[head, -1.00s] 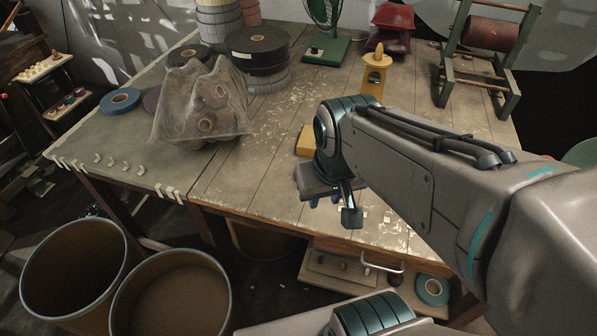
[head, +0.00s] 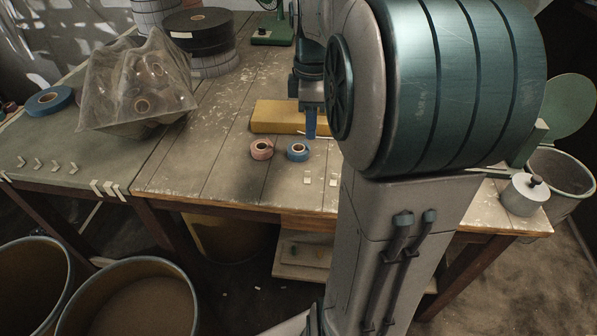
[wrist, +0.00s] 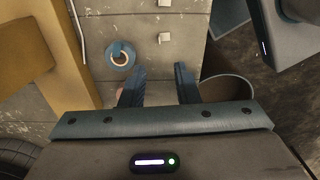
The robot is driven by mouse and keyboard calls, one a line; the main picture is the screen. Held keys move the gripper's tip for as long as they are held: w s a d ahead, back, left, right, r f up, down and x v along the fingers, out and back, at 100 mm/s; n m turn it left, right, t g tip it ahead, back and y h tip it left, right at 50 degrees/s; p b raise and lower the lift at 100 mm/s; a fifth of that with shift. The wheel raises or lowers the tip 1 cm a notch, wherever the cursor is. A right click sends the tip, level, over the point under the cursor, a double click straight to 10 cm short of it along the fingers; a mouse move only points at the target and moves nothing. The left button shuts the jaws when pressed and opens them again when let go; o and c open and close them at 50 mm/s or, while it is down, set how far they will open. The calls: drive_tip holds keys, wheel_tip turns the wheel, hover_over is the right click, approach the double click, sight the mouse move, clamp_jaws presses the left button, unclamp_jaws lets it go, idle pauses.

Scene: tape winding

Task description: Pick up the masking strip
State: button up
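No piece can be named for certain as the masking strip. A thin pale strip (wrist: 77,20) lies along the near edge of the yellow block (head: 290,116); it also shows faintly in the head view (head: 316,134). A pink tape roll (head: 261,149) and a blue tape roll (head: 298,151) lie in front of the block. Small pale tabs (head: 307,180) lie nearer the table edge. My gripper (wrist: 159,78) is open and empty, with a clear gap between its blue fingers. In the head view my gripper (head: 310,120) is beside the block's right end.
A mesh-covered heap (head: 135,88) and a larger blue roll (head: 49,100) are on the left. Dark stacked reels (head: 198,36) stand behind. Barrels (head: 130,305) stand below the front edge. A lidded pot (head: 524,194) is at the right. The table's front left-middle is clear.

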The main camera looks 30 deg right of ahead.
sight(307, 177)
wheel_tip(307, 177, down, 14)
drive_tip(key=b, duration=0.3)
drive_tip(key=shift+s+r, duration=0.1)
drive_tip(key=shift+r, duration=0.15)
clamp_jaws()
